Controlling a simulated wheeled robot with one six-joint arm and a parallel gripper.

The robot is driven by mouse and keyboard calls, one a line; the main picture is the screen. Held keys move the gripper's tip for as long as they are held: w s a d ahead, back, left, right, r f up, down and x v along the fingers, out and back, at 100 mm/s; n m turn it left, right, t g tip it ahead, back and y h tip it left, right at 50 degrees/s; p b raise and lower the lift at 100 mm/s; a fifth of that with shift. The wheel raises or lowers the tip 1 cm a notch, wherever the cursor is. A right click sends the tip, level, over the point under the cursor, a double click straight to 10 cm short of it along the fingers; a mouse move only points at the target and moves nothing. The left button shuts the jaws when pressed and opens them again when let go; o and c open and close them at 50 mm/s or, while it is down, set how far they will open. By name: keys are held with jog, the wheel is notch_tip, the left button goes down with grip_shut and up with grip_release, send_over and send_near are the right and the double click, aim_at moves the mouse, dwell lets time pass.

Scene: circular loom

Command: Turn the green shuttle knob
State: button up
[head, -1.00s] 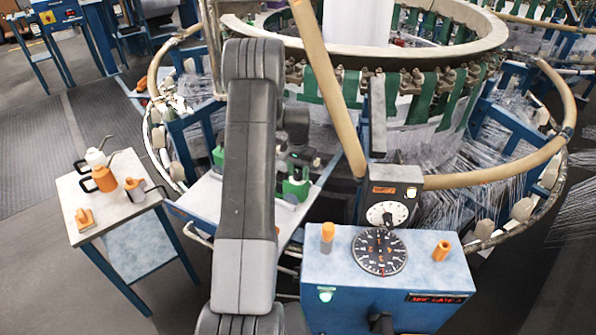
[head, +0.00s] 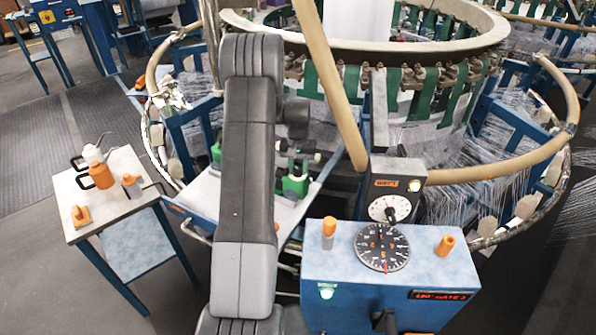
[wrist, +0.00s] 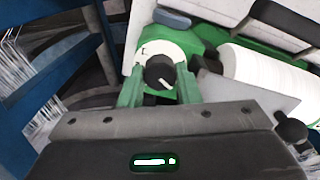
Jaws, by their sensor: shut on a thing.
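The green shuttle (wrist: 205,40) fills the upper part of the wrist view, with a white spool of thread (wrist: 268,85) at its right. A round white dial with marks on the shuttle carries a small black knob (wrist: 158,70) with a white pointer line, which points down and right. My gripper (wrist: 160,86) has its two green fingers on either side of this knob, shut on it. In the head view the shuttle (head: 296,184) shows as green parts on the pale tray, partly hidden by my arm; the knob cannot be made out there.
A blue control box (head: 390,285) with a black gauge stands at the front right. A tan tube (head: 330,85) slants down near my arm. A small side table (head: 110,215) with orange and white bottles stands at left. The round loom (head: 410,70) rises behind.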

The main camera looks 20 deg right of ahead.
aim_at(298, 169)
jog(key=shift+n+b, duration=0.9)
jog(key=shift+n, duration=1.1)
jog(key=o, duration=0.7)
jog(key=shift+r, duration=0.1)
notch_tip(298, 169, up, 14)
jog(key=b, duration=0.1)
